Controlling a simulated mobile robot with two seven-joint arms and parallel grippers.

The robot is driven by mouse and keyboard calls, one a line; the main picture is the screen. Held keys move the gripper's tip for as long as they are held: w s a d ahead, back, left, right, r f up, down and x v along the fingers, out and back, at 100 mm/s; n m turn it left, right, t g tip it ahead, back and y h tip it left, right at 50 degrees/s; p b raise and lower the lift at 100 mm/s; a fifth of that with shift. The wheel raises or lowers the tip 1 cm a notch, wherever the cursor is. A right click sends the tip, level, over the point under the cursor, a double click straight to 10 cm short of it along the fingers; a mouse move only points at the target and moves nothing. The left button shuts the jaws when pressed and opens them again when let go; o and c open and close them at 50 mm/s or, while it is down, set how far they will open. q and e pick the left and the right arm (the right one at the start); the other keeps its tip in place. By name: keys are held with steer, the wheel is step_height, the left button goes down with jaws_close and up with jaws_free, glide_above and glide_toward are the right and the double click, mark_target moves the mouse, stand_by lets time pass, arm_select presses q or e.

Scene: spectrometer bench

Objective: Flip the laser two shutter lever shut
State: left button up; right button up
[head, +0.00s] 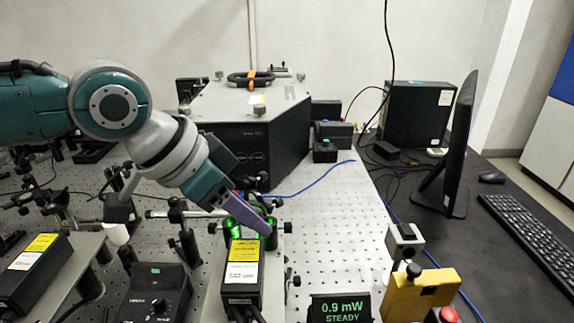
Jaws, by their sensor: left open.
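The black laser box (243,272) with a yellow and white label stands at front centre; I cannot read whether it is laser two. Green light glows on the dark mount (234,230) at its far end. My left gripper (262,228) comes down from the upper left, its purple finger reaching over that mount. It is open, and nothing shows held in it. I cannot make out the shutter lever; the finger may hide it. Whether the finger touches the mount is unclear. My right gripper is out of view.
A second labelled box (35,265) stands at left, with a black knob controller (158,292) between. A display (340,309) reads 0.9 mW STEADY. A yellow box (420,296) with a red button stands right. Optics posts crowd the left; the perforated bench (335,215) is clearer right of centre.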

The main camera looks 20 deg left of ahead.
arm_select(q)
steer(key=v, duration=0.9)
steer(key=shift+r, duration=0.1)
